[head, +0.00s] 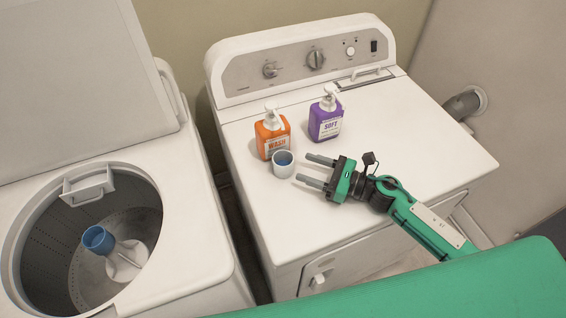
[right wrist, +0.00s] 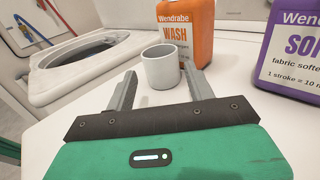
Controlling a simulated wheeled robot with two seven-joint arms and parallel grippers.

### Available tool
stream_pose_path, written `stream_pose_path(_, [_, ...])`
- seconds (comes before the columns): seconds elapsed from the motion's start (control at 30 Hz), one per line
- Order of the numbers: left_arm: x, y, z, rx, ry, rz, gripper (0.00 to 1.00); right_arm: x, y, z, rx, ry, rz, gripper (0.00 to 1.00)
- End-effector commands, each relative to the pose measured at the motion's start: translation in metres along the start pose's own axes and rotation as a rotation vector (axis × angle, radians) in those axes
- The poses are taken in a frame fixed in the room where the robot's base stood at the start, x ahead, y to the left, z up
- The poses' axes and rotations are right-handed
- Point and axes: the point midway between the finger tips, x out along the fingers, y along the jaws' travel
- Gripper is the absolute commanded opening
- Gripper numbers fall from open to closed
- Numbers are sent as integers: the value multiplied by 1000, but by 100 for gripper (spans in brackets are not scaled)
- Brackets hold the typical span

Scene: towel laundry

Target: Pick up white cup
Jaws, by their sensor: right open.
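The white cup (head: 283,165) stands upright on the dryer top, in front of the orange bottle; its inside looks blue in the head view. In the right wrist view the cup (right wrist: 159,68) is just beyond the fingertips, between their lines. My right gripper (head: 314,170) is open and empty, its two fingers pointing left toward the cup with a small gap. It also shows in the right wrist view (right wrist: 162,82). My left gripper is not in view.
An orange wash bottle (head: 271,135) stands right behind the cup. A purple softener bottle (head: 325,118) stands to its right. The dryer top (head: 420,130) is otherwise clear. The open washer (head: 195,255) is at left, across a gap.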

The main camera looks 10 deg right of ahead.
Motion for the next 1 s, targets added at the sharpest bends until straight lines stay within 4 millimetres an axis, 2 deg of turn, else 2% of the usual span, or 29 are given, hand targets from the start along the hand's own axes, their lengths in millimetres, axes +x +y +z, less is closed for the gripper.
stream_pose_path(0.1, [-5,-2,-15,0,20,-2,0,8,0,2,0,-1,-1,54])
stream_pose_path(0.17, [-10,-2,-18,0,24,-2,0,16,0,4,0,-1,1,54])
stream_pose_path(0.3, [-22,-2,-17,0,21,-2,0,41,0,5,1,-2,1,54])
stream_pose_path(0.43, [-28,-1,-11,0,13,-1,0,58,0,3,0,-1,-1,54])
stream_pose_path(0.77, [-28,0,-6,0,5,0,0,64,0,0,0,2,0,54])
stream_pose_path(0.9, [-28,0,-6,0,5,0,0,64,0,0,0,1,0,27])
stream_pose_path(1.0, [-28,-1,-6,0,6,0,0,64,0,0,0,1,0,23])
